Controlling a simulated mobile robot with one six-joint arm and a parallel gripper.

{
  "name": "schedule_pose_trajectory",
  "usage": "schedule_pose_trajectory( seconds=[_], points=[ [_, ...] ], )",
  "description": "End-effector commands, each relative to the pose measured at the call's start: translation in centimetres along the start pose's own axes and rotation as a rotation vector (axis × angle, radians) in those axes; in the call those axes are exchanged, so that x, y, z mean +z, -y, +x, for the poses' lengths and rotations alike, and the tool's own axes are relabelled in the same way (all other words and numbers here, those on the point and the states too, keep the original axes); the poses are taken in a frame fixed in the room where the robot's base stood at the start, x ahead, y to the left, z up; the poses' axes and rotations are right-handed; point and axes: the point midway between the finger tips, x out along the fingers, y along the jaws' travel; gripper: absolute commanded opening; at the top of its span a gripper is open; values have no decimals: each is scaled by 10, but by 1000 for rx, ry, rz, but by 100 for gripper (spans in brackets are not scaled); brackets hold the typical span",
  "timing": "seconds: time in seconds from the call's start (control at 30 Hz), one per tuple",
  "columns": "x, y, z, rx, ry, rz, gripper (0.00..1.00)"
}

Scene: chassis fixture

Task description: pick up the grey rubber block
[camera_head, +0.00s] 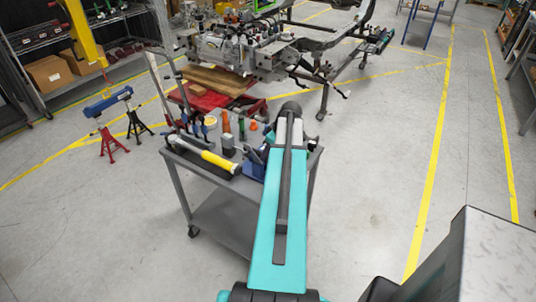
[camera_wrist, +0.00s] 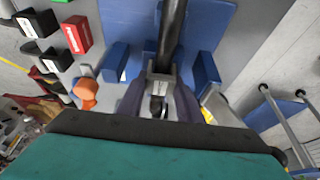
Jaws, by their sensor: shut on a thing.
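My gripper (camera_wrist: 160,92) shows in the wrist view, its two dark purplish fingers closed around a small light-grey piece (camera_wrist: 161,82). It may be the grey rubber block, but its shape is partly hidden by the fingers and I cannot tell for sure. A dark round bar (camera_wrist: 172,30) runs from the top of the view down to this piece. Blue parts (camera_wrist: 206,67) stand on both sides of the fingers, over a blue plate (camera_wrist: 218,20). In the head view my arm covers the gripper and whatever it holds.
The grey cart (camera_head: 188,158) carries a yellow-handled tool (camera_head: 218,161), a small grey upright object (camera_head: 228,141) and orange-handled tools (camera_head: 226,122). The wrist view shows a red block (camera_wrist: 77,34) and an orange knob (camera_wrist: 86,89) at left. Floor right of the cart is clear.

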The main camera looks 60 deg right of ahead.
Motion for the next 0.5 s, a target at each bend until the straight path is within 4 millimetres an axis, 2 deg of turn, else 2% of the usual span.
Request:
schedule_pose_trajectory(
  seconds=[0.37,0.5],
  points=[
    [-11,0,-25,2,-1,0,1],
    [8,10,-32,0,0,2,1]
  ],
)
